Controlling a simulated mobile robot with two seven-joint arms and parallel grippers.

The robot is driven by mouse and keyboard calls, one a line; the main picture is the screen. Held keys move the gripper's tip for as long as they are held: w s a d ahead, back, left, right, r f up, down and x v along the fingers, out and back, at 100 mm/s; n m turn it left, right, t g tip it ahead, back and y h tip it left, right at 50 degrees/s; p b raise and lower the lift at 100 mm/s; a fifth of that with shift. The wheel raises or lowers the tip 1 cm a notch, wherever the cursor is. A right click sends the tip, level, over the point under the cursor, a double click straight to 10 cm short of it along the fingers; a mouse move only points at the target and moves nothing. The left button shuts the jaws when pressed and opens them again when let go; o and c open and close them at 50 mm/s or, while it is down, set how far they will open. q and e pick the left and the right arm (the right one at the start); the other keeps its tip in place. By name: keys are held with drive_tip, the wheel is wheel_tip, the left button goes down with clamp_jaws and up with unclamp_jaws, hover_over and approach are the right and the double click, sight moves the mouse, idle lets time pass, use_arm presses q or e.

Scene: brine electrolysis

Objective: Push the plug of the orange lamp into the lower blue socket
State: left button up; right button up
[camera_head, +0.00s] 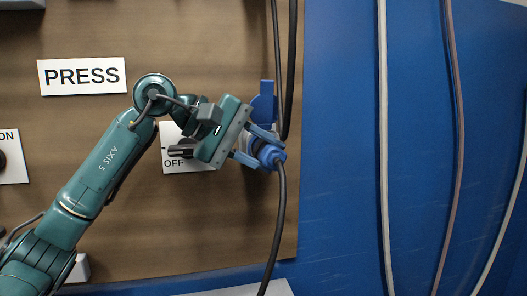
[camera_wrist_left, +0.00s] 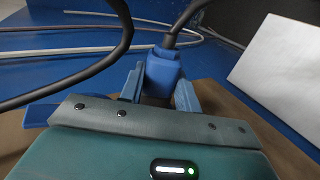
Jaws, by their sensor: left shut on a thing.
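My left gripper (camera_head: 266,150) is shut on a blue plug (camera_head: 271,154) in front of the brown panel. A black cable (camera_head: 279,215) runs down from the plug. In the left wrist view the plug (camera_wrist_left: 163,68) sits between the two blue fingers, its cable leading up and right. A blue socket part with a raised flap (camera_head: 266,95) shows just above and behind the gripper. The gripper hides the rest of it, so I cannot tell whether the plug is in the socket. The orange lamp and my right gripper are not in view.
The brown panel (camera_head: 200,225) carries a PRESS sign (camera_head: 82,75) and an OFF switch plate (camera_head: 176,160) behind my arm. Another black cable (camera_head: 291,70) hangs close beside the socket. Pale cables or pipes (camera_head: 384,150) run along the blue surface (camera_head: 335,160) at right.

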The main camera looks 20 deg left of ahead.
use_arm(q)
drive_tip(key=shift+w+a, duration=0.25)
idle(0.8)
drive_tip(key=o, duration=1.1)
drive_tip(key=shift+d, duration=0.1)
